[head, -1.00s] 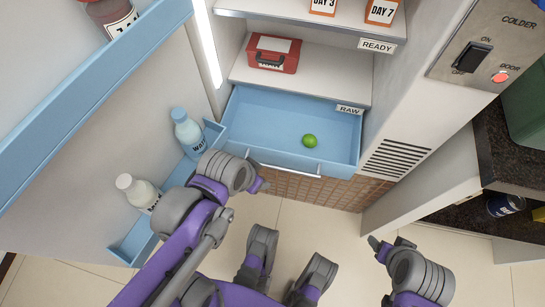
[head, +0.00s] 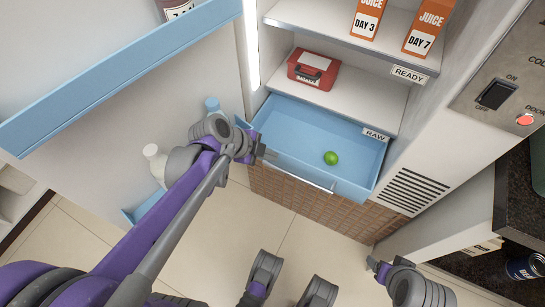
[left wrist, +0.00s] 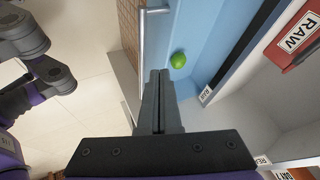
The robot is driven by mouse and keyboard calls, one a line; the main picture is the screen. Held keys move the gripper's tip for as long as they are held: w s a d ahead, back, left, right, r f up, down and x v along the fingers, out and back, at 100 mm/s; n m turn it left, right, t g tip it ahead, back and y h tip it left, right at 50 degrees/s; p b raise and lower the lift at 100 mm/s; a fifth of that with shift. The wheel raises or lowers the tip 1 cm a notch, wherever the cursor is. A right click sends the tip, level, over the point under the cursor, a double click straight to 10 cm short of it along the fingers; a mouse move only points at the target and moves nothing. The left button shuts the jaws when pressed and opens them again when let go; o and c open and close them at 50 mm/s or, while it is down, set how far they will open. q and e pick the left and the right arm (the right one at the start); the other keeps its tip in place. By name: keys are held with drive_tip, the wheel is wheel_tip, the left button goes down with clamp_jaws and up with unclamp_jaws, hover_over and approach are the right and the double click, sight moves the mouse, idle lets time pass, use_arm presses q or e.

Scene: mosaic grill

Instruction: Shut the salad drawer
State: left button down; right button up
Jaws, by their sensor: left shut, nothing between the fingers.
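The blue salad drawer (head: 350,140) is pulled out under the lowest fridge shelf, with a bar handle along its front. A round green item (head: 331,158) lies inside it. My left gripper (head: 268,153) is at the left end of the drawer's front edge, shut and empty; I cannot tell whether it touches. In the left wrist view the shut fingers (left wrist: 158,85) point towards the drawer front, beside the handle (left wrist: 142,50). The green item (left wrist: 178,60) shows there too. My right gripper (head: 376,265) is low on the right, away from the drawer; its fingers do not show clearly.
The open fridge door (head: 120,85) stands left, with bottles (head: 152,152) in its blue rack, partly behind my left arm. Above the drawer, a red box (head: 313,70) sits on a shelf labelled RAW. A dark counter (head: 520,200) is at right. The floor (head: 310,240) before the drawer is clear.

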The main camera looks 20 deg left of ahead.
sight(294, 163)
use_arm(q)
drive_tip(key=b+x, duration=0.2)
drive_tip(key=x, duration=0.6)
drive_tip(key=shift+b, duration=0.4)
use_arm(e)
drive_tip(key=f, duration=0.3)
drive_tip(key=shift+w+f, duration=0.25)
drive_tip(key=shift+f, duration=0.15)
use_arm(q)
drive_tip(key=shift+w, duration=0.1)
drive_tip(key=w+p, duration=0.1)
drive_tip(key=w, duration=1.8)
drive_tip(key=shift+w+d, duration=0.25)
drive_tip(key=shift+d, duration=0.1)
use_arm(e)
drive_tip(key=shift+v, duration=0.9)
use_arm(q)
drive_tip(key=shift+r, duration=0.1)
use_arm(e)
drive_tip(key=shift+w, duration=0.15)
use_arm(q)
drive_tip(key=shift+r+p, duration=0.15)
drive_tip(key=shift+p, duration=0.2)
use_arm(e)
drive_tip(key=shift+r, duration=0.15)
